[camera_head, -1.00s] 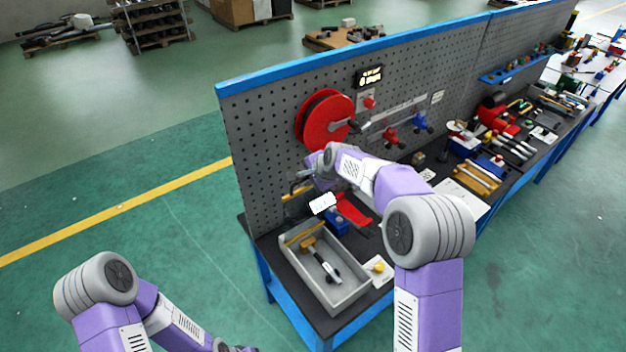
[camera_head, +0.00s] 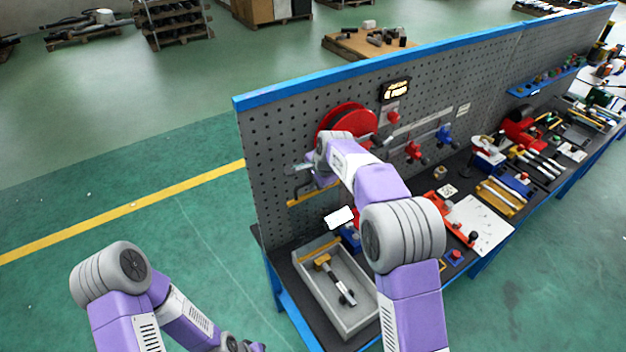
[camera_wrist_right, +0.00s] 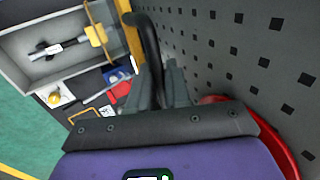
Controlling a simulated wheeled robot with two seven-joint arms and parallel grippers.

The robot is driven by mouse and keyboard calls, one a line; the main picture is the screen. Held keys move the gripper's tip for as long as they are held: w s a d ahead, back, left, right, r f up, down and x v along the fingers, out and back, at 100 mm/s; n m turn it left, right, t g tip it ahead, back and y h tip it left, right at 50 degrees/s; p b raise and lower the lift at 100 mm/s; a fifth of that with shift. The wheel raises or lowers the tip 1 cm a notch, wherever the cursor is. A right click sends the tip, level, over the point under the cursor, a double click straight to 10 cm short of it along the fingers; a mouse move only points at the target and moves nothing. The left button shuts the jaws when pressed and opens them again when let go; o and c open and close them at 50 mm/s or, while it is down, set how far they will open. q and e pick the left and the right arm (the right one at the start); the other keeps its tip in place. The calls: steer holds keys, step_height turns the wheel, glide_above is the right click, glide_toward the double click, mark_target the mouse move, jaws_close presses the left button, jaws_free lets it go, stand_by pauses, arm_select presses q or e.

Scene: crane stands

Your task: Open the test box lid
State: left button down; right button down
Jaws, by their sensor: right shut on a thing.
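My right gripper (camera_head: 300,172) is raised by the pegboard, left of the red reel, partly hidden by its own wrist. In the right wrist view the gripper (camera_wrist_right: 164,88) is shut on a dark curved bar (camera_wrist_right: 148,38), like a handle. A yellow strip (camera_wrist_right: 133,42) runs beside the bar; a yellow strip also shows below the gripper in the head view (camera_head: 312,196). I cannot tell for sure which part is the test box lid. An open grey box (camera_head: 362,325) on the bench holds a yellow-headed hammer (camera_head: 336,279). My left gripper is out of view.
The pegboard (camera_head: 270,150) stands close behind the gripper, with the red reel (camera_head: 352,118) on it. A small blue box (camera_head: 350,238) and a white plate (camera_head: 340,217) are near the grey box. Tools crowd the bench to the right. The floor left is clear.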

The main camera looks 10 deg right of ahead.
steer(key=shift+d+f, duration=0.1)
steer(key=c, duration=1.3)
jaws_free()
steer(key=shift+c, duration=0.2)
steer(key=b+v, duration=0.1)
steer(key=v, duration=0.6)
steer(key=shift+r, duration=0.25)
steer(key=shift+s, duration=0.1)
